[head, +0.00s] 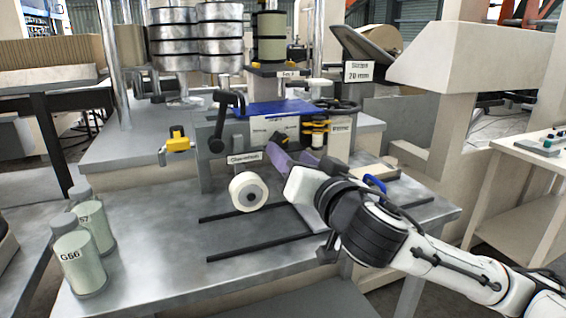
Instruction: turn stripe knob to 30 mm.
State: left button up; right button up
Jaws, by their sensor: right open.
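A small white sign (358,71) at the upper right of the machine appears to read "Stripe 70 mm". My right gripper (279,157) is open, reaching from the lower right over the bench toward the machine front, just below the knob stack. Its fingertips are partly unclear, and it holds nothing visible. My left gripper is out of view.
A white roll (248,192) lies at the bench's middle, left of my right gripper. Dark rails (262,246) run across the metal bench. Two labelled jars (80,262) stand at the front left. A yellow clamp (178,140) juts out left.

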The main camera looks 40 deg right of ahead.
aim_at(280, 146)
jog(key=p+x, duration=0.1)
jog(key=x, duration=0.3)
jog(key=shift+w+d, duration=0.15)
jog(key=shift+w, duration=0.45)
jog(key=c, duration=1)
jog(key=shift+c, duration=0.2)
